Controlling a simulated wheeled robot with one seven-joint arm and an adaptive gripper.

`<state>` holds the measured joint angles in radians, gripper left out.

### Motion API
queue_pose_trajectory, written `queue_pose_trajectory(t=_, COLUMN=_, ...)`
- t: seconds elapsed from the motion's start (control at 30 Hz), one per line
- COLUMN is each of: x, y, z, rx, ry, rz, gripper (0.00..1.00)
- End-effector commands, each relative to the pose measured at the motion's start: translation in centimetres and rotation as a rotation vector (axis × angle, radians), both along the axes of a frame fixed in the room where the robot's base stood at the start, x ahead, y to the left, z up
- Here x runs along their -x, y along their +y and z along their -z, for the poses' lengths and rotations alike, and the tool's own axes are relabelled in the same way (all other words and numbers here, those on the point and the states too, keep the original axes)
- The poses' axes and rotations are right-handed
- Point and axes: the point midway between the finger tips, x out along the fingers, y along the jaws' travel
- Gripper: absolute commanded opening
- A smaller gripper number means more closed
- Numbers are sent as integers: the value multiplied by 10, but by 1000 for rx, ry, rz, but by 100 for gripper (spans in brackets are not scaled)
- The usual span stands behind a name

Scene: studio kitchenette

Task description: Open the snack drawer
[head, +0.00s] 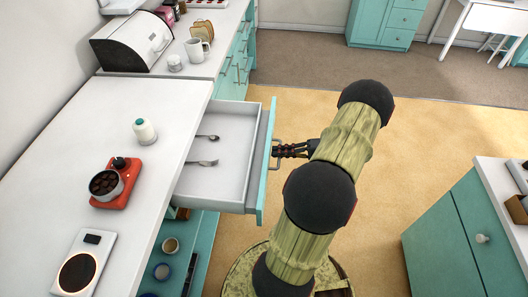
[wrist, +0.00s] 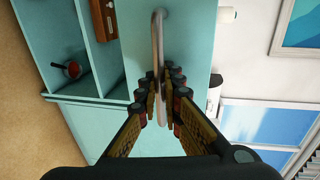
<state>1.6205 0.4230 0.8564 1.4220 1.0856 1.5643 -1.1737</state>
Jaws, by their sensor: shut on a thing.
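A drawer (head: 235,138) with a white inside and a teal front stands pulled out from under the white counter in the head view. A fork and a spoon lie in it. My gripper (head: 277,150) is at the outer side of the drawer front, at its handle. In the wrist view the metal bar handle (wrist: 158,45) runs down between the fingers of my gripper (wrist: 162,95), which are shut on it. The teal drawer front (wrist: 190,60) fills the middle of that view.
Below the drawer are open teal shelves with cups (head: 170,244). A red grinder-like device (head: 118,185), a white bottle (head: 144,131) and a scale (head: 80,268) stand on the counter (head: 145,95). Another teal cabinet (head: 460,240) is at right.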

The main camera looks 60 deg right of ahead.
Motion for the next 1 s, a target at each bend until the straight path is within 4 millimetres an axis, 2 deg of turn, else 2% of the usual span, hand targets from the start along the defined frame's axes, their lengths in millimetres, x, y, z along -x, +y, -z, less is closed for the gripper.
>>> queue_pose_trajectory(t=0.1, x=13, y=-5, z=2, rx=-1, ry=2, rz=0, gripper=0)
queue_pose_trajectory(t=0.3, x=23, y=-9, z=2, rx=-3, ry=1, rz=0, gripper=0)
queue_pose_trajectory(t=0.7, x=24, y=-9, z=2, rx=-2, ry=2, rz=-1, gripper=0)
queue_pose_trajectory(t=0.73, x=24, y=-9, z=2, rx=-2, ry=2, rz=-1, gripper=9)
queue_pose_trajectory(t=0.8, x=24, y=-9, z=2, rx=-2, ry=2, rz=-1, gripper=13)
queue_pose_trajectory(t=1.0, x=24, y=-10, z=1, rx=-1, ry=0, rz=-1, gripper=14)
